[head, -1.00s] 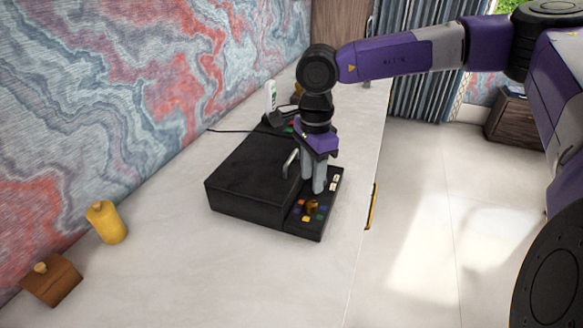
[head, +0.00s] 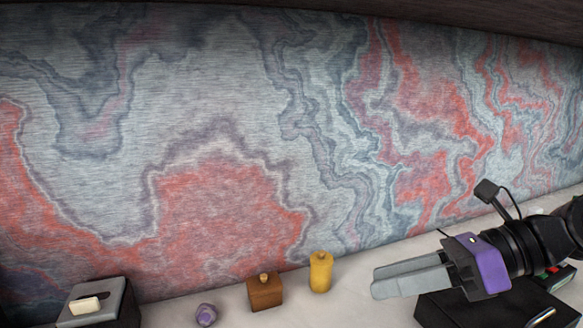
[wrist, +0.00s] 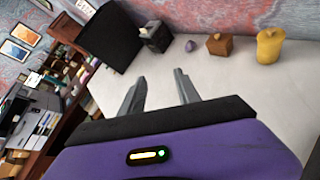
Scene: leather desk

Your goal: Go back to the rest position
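My gripper (head: 376,280) is raised at the right of the head view, above the counter and pointing left. Its two grey fingers are apart with nothing between them; this also shows in the wrist view (wrist: 160,76). The black box (head: 450,312) with a metal handle lies below and behind the fingers, partly cut off by the picture's bottom edge. My gripper is clear of it.
A yellow bottle (head: 320,272), a brown wooden box (head: 265,292), a small purple object (head: 206,315) and a dark box with a white top piece (head: 85,305) stand along the wall. The wrist view shows bare pale counter (wrist: 235,85) beyond the fingers.

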